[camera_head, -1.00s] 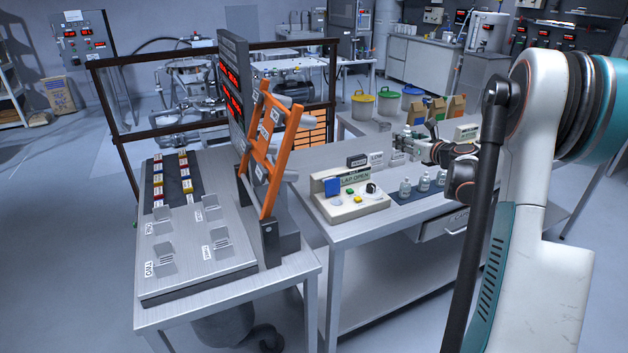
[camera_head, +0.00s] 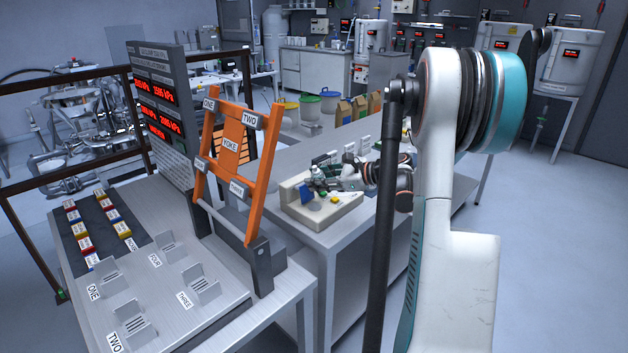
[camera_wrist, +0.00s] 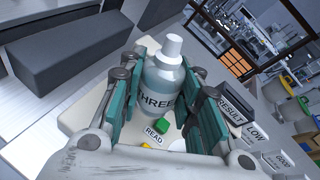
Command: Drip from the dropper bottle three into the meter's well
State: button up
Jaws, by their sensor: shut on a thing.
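The dropper bottle three (camera_wrist: 163,78), clear with a white cap and a label reading THREE, is between the fingers of my gripper (camera_wrist: 163,100). My gripper is shut on its sides. In the head view my gripper (camera_head: 318,178) is small and above the meter. The meter (camera_head: 341,212) is a cream box with a blue square part and small buttons. In the wrist view the meter (camera_wrist: 90,112) lies beneath the bottle, with a green button and a READ label.
To the left, a bench holds an orange yoke frame (camera_head: 232,150), a dark display panel (camera_head: 160,100) and a grey plate (camera_head: 190,325) with numbered slots. RESULT and LOW blocks (camera_wrist: 229,107) stand beside the meter. Coloured bins (camera_head: 310,105) are beyond the table.

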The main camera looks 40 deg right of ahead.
jog(key=shift+d+n+h+p, duration=0.45)
jog(key=shift+n+h, duration=0.35)
jog(key=shift+n, duration=0.2)
jog(key=shift+d+f+n+h, duration=0.25)
jog(key=shift+d+n+h, duration=0.25)
jog(key=shift+n+h, duration=0.45)
jog(key=shift+d+f+n+h, duration=0.15)
jog(key=shift+d+n+h, duration=0.15)
jog(key=shift+n+h, duration=0.7)
jog(key=shift+d+f+n+h+b, duration=0.2)
jog(key=shift+n+h+b, duration=0.4)
jog(key=shift+n+h, duration=0.4)
jog(key=n+h, duration=0.1)
jog(key=n, duration=0.1)
jog(key=r+n+h+b, duration=0.1)
jog(key=n, duration=0.1)
jog(key=shift+r+t, duration=0.3)
jog(key=shift+t, duration=0.1)
